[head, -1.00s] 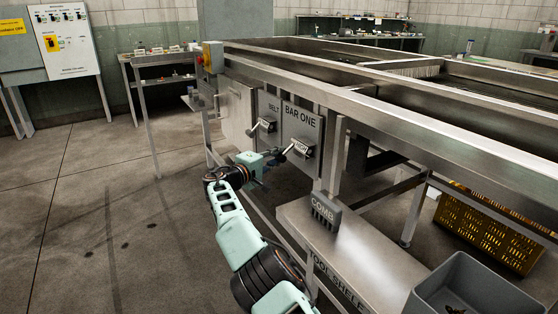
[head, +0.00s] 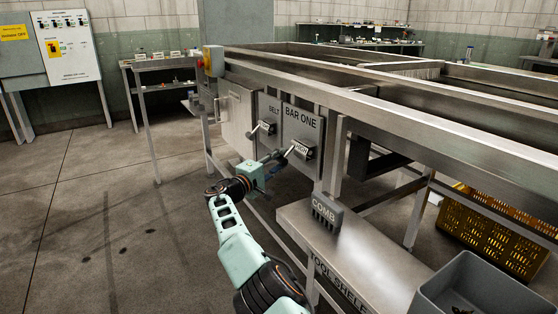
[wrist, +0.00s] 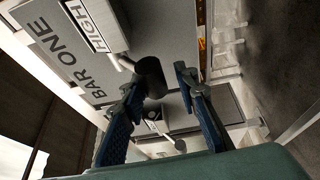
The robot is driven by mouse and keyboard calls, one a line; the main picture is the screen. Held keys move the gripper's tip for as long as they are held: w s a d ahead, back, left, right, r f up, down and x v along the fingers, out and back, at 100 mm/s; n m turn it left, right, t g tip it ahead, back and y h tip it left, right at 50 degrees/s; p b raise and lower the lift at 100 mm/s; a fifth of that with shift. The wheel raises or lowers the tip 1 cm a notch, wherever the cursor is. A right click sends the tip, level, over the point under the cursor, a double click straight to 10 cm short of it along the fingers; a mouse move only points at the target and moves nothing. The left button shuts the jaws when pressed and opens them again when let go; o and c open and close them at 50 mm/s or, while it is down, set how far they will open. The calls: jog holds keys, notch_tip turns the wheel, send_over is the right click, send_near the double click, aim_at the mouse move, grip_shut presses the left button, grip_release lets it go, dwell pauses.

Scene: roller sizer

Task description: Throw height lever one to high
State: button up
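The height lever of bar one is a short metal rod with a dark cylindrical knob, on a grey panel marked BAR ONE (head: 302,124). A white label (head: 301,148) reading HIGH shows beside the lever. In the wrist view the dark knob (wrist: 150,78) is at the fingertips, close to the left finger, with a gap to the right one. My gripper (wrist: 157,84) is open, its blue-grey fingers on either side of the knob. In the head view my gripper (head: 274,165) is at the lever, small and partly hidden; contact cannot be told.
A similar panel marked BELT (head: 267,108) with its own lever is just left. A tool shelf (head: 345,250) with a grey COMB block (head: 326,210) stands at right front. A grey bin (head: 470,290) and a yellow crate (head: 490,230) are further right. Floor at left is clear.

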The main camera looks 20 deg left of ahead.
jog(key=shift+o, duration=0.5)
jog(key=shift+w+d+r, duration=0.15)
jog(key=shift+d+r, duration=0.05)
jog(key=shift+d, duration=0.3)
jog(key=shift+a, duration=0.1)
jog(key=shift+v, duration=1)
jog(key=v, duration=1)
jog(key=shift+a, duration=0.2)
